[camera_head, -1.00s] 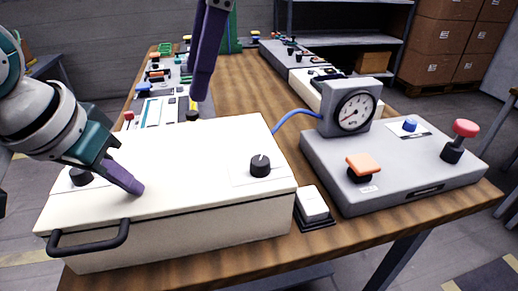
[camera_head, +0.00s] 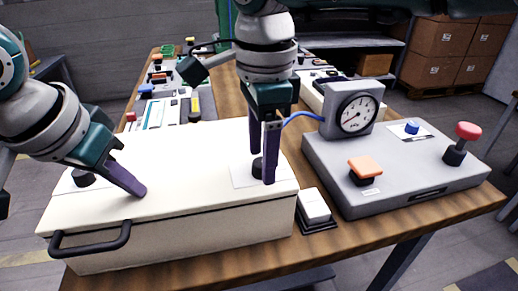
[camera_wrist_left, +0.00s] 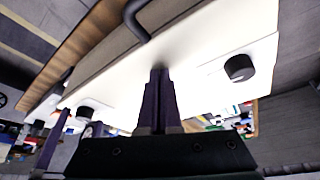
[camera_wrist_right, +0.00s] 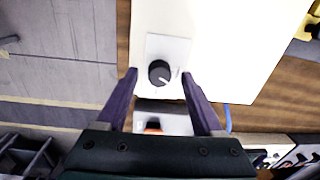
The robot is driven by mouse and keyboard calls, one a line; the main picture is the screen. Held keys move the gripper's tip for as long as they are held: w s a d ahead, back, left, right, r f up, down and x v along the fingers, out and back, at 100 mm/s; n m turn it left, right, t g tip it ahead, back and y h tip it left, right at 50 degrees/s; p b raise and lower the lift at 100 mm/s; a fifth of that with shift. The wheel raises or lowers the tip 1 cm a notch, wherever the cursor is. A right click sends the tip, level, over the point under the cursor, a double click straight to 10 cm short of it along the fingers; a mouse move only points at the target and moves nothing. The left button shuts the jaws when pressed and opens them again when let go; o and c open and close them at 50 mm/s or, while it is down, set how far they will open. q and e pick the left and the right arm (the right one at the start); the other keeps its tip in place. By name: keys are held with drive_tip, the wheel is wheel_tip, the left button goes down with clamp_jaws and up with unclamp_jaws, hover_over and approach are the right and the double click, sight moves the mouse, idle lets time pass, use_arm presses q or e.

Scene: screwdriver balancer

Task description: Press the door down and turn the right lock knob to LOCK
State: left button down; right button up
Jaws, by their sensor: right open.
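The cream door (camera_head: 190,165) forms the lid of a box with a black front handle (camera_head: 90,240) and looks closed. My left gripper (camera_head: 141,191) is shut and empty, its fingertips on or just over the door's left part. The right lock knob (camera_head: 257,168) is black on a white plate. My right gripper (camera_head: 263,168) is open, pointing down, with one finger on each side of this knob. The right wrist view shows the knob (camera_wrist_right: 160,72) between the fingertips, with gaps on both sides. The left knob (camera_head: 83,178) stands left of my left gripper. Label text is unreadable.
A grey console with a gauge (camera_head: 356,112), orange button (camera_head: 365,167) and red knob (camera_head: 467,131) stands to the right. A small white switch (camera_head: 314,206) sits beside the box. A blue hose (camera_head: 300,117) runs behind my right gripper.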

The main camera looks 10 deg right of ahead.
drive_tip(key=shift+f, duration=0.3)
drive_tip(key=shift+c, duration=0.3)
clamp_jaws()
